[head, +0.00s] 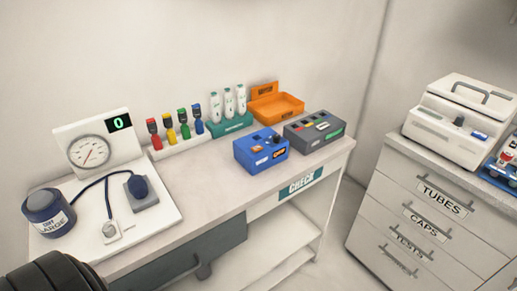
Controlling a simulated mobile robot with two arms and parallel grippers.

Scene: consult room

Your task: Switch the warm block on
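A blue box (261,150) stands near the front edge of the table, right of its middle. It has a small white label, an orange label and a dark knob or switch on top. A dark grey box (314,131) stands just right of it, with coloured strips on top and a green label on its front. The lettering is too small to read, so I cannot tell for sure which is the warm block or whether either is on. A dark ribbed part of mine shows at the bottom left. Neither gripper's fingers are in view.
Behind are a green rack (231,125) with white tubes, an orange tray (278,107) and several coloured-capped items on a white strip (178,143). A gauge panel (94,148) and blue cuff (46,212) stand left. A drawer cabinet (430,213) carrying a white machine (459,125) stands right.

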